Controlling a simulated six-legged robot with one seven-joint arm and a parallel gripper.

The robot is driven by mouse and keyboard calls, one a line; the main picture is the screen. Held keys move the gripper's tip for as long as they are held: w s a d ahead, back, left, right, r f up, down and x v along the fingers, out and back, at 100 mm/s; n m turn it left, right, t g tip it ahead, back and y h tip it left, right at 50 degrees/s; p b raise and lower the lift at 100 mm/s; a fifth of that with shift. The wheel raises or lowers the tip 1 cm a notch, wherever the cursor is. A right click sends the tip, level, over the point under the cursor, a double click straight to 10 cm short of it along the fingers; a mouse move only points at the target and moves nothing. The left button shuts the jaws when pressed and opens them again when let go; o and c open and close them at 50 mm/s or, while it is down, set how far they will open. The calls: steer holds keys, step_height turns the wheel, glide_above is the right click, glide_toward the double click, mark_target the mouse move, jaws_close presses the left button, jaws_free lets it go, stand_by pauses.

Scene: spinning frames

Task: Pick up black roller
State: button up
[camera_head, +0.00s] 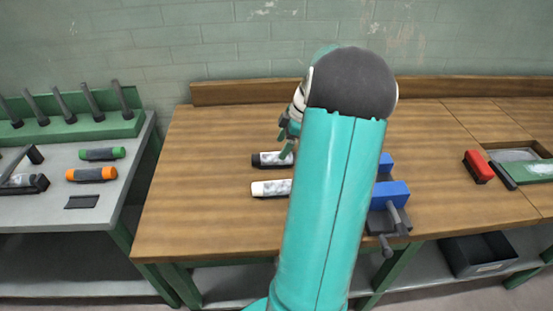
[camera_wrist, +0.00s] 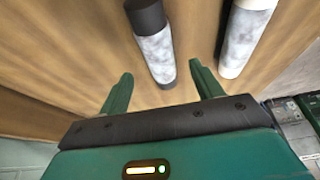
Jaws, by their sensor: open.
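The black roller (camera_head: 268,160) lies on the wooden table, with a black end and a pale grey speckled middle. In the wrist view the black roller (camera_wrist: 155,45) points in between my two green fingers, its near end close to the gap. My gripper (camera_wrist: 160,88) is open and empty, its fingers on either side of the roller's near end. I cannot tell the height of the fingers above the table. In the head view my gripper (camera_head: 288,140) is partly hidden by my arm, near the roller's right end.
A white roller (camera_head: 270,188) lies in front of the black one and also shows in the wrist view (camera_wrist: 245,35). A blue vise (camera_head: 390,195) stands to the right. A red brush (camera_head: 478,166) lies farther right. A side bench at left holds a green roller (camera_head: 102,154) and an orange roller (camera_head: 91,174).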

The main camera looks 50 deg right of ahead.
mark_target(278, 154)
steer(key=x, duration=0.5)
steer(key=shift+f, duration=0.2)
steer(key=c, duration=1)
steer(key=shift+c, duration=0.8)
steer(key=shift+r, duration=0.15)
